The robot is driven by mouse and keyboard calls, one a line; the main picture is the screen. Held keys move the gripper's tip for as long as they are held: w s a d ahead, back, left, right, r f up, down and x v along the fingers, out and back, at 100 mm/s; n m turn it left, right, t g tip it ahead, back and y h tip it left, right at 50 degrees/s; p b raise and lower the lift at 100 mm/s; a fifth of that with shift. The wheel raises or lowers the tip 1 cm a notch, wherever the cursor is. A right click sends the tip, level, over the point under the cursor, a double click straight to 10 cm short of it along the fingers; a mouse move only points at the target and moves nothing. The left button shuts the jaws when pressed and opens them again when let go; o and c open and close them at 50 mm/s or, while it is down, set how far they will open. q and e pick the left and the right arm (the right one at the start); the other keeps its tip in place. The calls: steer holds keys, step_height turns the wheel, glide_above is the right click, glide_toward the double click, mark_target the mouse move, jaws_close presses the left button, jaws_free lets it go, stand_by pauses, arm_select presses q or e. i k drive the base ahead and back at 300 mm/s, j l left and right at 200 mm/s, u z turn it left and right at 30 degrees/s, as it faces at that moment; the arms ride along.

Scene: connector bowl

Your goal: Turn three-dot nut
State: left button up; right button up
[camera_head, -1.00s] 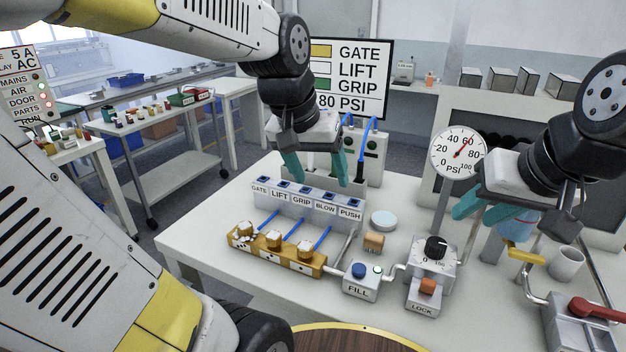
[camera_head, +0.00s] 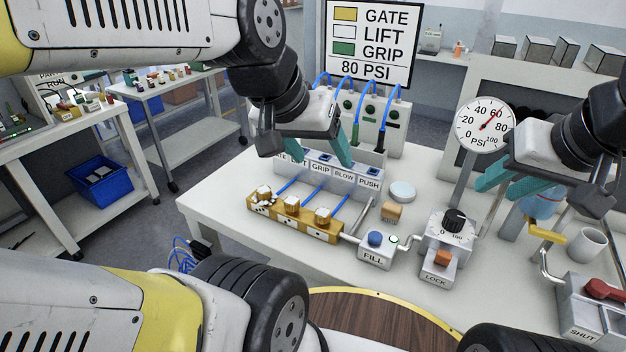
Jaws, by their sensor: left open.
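The brass manifold (camera_head: 293,221) lies on the white table with several pale-topped nuts on it. I see a left nut (camera_head: 263,193), a middle nut (camera_head: 291,202) and a right nut (camera_head: 322,214). My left gripper (camera_head: 318,158) is open and empty, with teal fingers pointing down. It is above and behind the nuts, in front of the labelled port block (camera_head: 335,176), hiding part of its GATE and LIFT labels. My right gripper (camera_head: 512,184) has its teal fingers apart, right of the gauge post.
Blue hoses run from the manifold to the port block. A FILL box (camera_head: 374,256), a knob box with LOCK (camera_head: 445,240), a pressure gauge (camera_head: 484,125) and a white mug (camera_head: 587,244) stand to the right. A sign (camera_head: 370,45) reads GATE, LIFT, GRIP, 80 PSI.

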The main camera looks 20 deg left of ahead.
mark_target(263, 193)
steer(key=j+u, duration=0.1)
steer(key=u, duration=0.65)
